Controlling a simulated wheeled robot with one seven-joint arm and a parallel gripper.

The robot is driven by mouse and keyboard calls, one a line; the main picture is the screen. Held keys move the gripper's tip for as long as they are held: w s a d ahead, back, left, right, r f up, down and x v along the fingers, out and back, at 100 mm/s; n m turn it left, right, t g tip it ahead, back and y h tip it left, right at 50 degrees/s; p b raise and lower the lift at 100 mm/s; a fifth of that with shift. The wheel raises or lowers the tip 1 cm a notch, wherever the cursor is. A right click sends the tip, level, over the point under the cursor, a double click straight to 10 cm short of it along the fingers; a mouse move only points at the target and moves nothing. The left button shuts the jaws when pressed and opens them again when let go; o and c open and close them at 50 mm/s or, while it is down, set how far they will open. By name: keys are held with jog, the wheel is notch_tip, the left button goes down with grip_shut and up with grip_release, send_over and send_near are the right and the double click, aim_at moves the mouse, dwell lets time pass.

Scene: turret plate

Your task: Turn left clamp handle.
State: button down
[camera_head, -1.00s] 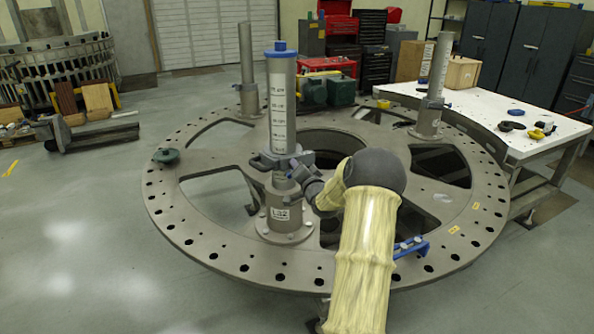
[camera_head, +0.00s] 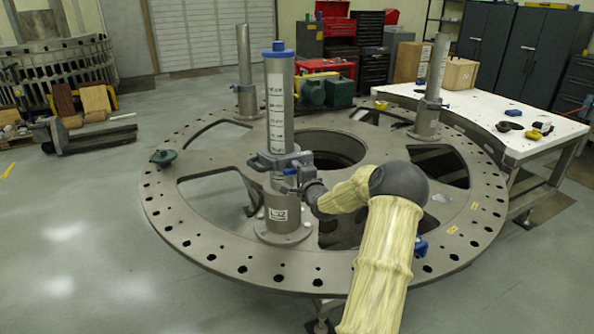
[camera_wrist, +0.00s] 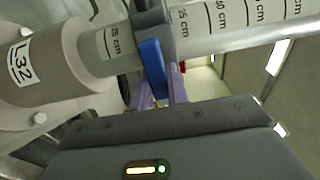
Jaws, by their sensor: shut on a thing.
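The near upright post (camera_head: 281,110) has a blue cap and a centimetre scale. A grey clamp (camera_head: 277,160) rings it above the base labelled L32 (camera_wrist: 22,62). In the wrist view the blue clamp handle (camera_wrist: 152,68) lies against the clamp's collar, across the post. My gripper (camera_head: 291,178) is at the clamp's right side in the head view. Its fingers (camera_wrist: 161,97) reach up to the handle and are shut on it. The gripper body hides part of the contact, and the handle is hard to make out in the head view.
The post stands on a large round turret plate (camera_head: 210,250) with cutouts and rim holes. Two more posts, back left (camera_head: 245,70) and back right (camera_head: 432,85), rise from it. A white table (camera_head: 530,138) with small items adjoins at right.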

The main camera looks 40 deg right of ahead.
dwell(0.3)
jog(key=c, duration=1.4)
grip_release()
jog(key=shift+s, duration=0.1)
jog(key=shift+o, duration=0.2)
jog(key=b+v, duration=0.4)
jog(key=v, duration=1.3)
jog(key=shift+s+a, duration=0.15)
jog(key=shift+a, duration=0.05)
